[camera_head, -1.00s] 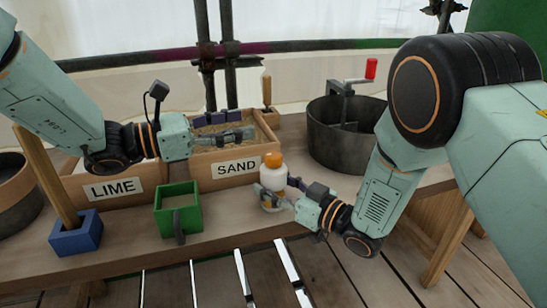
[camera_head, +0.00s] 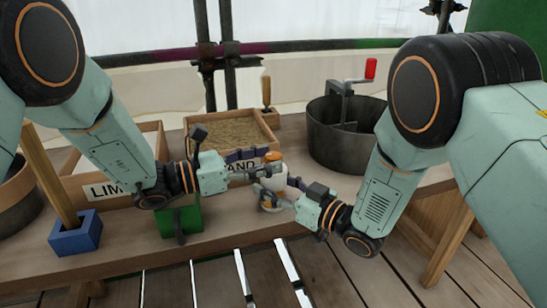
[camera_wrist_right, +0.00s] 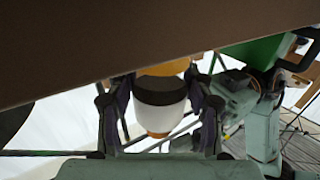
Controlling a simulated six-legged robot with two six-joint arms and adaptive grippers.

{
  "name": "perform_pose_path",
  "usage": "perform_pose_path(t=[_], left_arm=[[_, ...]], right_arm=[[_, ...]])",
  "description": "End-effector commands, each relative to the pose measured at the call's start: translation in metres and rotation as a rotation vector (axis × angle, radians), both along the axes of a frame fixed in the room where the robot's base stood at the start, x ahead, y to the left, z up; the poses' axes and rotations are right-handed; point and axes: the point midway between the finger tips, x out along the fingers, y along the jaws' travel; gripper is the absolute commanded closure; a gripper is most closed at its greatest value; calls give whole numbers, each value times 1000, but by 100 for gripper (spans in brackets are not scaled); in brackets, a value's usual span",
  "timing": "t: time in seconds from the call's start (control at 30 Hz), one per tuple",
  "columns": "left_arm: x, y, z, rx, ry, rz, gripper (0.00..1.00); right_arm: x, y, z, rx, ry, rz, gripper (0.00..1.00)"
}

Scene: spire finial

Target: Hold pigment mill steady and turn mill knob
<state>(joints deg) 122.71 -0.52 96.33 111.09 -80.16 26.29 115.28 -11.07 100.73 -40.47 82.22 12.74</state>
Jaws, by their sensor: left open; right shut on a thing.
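The pigment mill (camera_head: 268,187) is a small white body with an orange knob (camera_head: 273,156) on top, upright on the bench in the head view. My right gripper (camera_head: 279,195) is shut on its body from the right. In the right wrist view its fingers (camera_wrist_right: 160,115) flank the mill (camera_wrist_right: 158,118), which shows a white part and a dark band. My left gripper (camera_head: 268,165) is open, its fingertips close to the knob from the left. Whether they touch the knob I cannot tell. The left fingers hide part of the mill.
A sand box (camera_head: 228,132) and a lime box (camera_head: 82,160) stand behind. A green container (camera_head: 190,222) is under my left wrist, and a blue block with a wooden handle (camera_head: 76,236) is farther left. A dark pot with a red-handled crank (camera_head: 340,150) stands back right.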

Motion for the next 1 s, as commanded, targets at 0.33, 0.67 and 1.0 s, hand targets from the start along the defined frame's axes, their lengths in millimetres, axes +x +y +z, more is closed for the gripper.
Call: perform_pose_path(t=[0.33, 0.67, 1.0], left_arm=[[10, -22, 0, 0, 1, 0, 44], [10, -22, 0, 0, 1, 1, 55], [10, -22, 0, 0, 1, 1, 83]], right_arm=[[0, 0, 0, 1, -1, 0, 84], [0, 0, 0, 1, -1, 0, 84], [0, 0, 0, 1, -1, 0, 84]])
